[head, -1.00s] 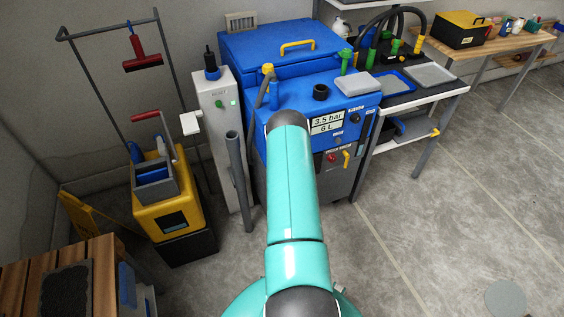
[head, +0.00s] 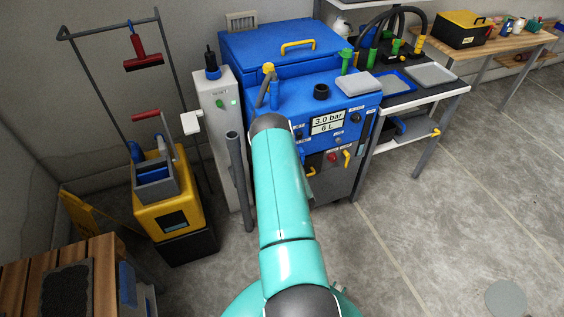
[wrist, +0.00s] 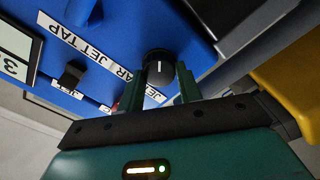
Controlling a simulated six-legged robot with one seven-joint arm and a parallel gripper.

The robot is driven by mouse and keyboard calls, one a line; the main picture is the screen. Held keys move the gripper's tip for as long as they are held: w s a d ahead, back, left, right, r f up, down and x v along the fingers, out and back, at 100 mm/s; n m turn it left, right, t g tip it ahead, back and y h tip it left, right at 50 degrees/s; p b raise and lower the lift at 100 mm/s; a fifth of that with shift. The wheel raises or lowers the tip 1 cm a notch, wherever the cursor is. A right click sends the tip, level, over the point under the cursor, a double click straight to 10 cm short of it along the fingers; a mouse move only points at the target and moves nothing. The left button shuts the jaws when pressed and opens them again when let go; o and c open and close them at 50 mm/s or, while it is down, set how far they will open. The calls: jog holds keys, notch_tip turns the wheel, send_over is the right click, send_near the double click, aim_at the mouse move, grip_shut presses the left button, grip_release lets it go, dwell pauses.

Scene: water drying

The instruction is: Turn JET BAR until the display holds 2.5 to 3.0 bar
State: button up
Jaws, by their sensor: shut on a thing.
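The display (head: 327,123) on the blue machine reads 3.0 bar over 6 L. Its edge also shows at the left of the wrist view (wrist: 14,48), with only a "3" legible. The black round JET BAR knob (wrist: 160,64), with a white pointer line, sits between my fingers in the wrist view. My gripper (wrist: 159,82) is shut on it, one finger at each side. The labels near the knob are partly covered by the fingers.
A black switch (wrist: 72,74) lies left of the knob in the wrist view. The panel also carries a red knob (head: 332,157) and a yellow tap lever (head: 347,158). A grey cabinet (head: 219,130) stands at left and a side table (head: 425,100) at right.

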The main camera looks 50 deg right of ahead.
jog(key=o, duration=1)
jog(key=shift+s, duration=0.15)
jog(key=v, duration=1.3)
jog(key=shift+s+a, duration=0.2)
jog(key=shift+s, duration=0.05)
